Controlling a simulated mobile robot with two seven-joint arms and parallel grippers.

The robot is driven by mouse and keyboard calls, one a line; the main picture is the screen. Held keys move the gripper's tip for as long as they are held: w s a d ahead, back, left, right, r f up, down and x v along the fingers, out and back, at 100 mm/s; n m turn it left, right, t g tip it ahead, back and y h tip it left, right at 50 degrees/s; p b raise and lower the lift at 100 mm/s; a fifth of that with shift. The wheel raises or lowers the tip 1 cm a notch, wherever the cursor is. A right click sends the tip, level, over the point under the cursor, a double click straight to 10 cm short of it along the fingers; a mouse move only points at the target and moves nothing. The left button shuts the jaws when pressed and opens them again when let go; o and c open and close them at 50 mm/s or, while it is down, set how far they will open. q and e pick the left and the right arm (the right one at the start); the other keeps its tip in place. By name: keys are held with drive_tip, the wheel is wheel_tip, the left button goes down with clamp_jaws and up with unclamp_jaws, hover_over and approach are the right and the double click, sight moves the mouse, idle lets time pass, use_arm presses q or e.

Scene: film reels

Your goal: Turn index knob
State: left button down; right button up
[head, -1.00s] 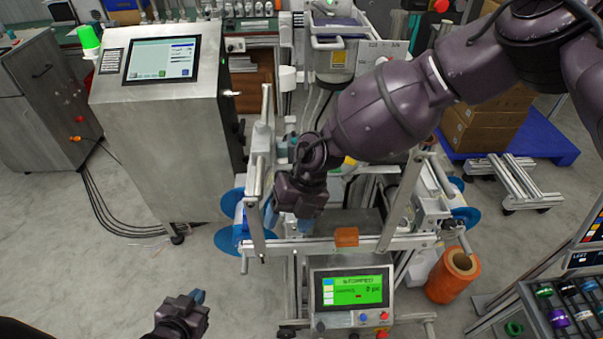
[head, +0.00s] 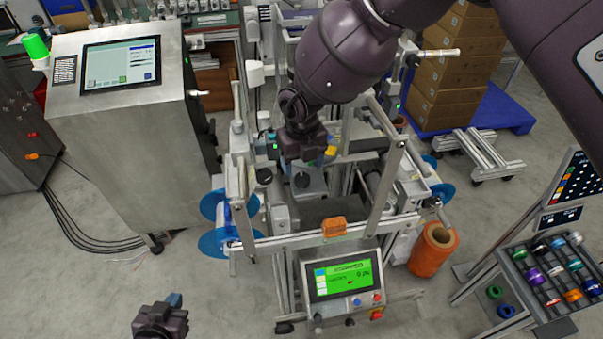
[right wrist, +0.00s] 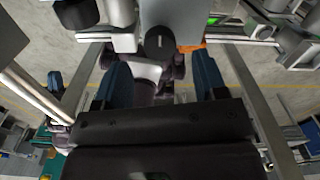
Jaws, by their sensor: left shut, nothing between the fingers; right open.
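My right gripper (head: 303,150) hangs inside the frame of the machine, above a black round knob (head: 303,180) on a small light plate. In the right wrist view a black knob with a pale mark (right wrist: 159,42) shows beyond the gap between the open blue fingers (right wrist: 161,75). I see no contact between fingers and knob. I take this to be the index knob; no label is readable. My left gripper (head: 171,302) is shut and empty at the bottom left, low over the floor.
The machine's front bar carries an orange block (head: 334,228), with a green-screen panel (head: 343,279) below. Uprights and blue discs (head: 216,241) flank the work space. A steel cabinet with a screen (head: 121,64) stands left, an orange roll (head: 433,250) and a reel rack (head: 548,270) right.

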sight(302, 177)
drive_tip(key=shift+f, duration=2.1)
drive_tip(key=c, duration=0.9)
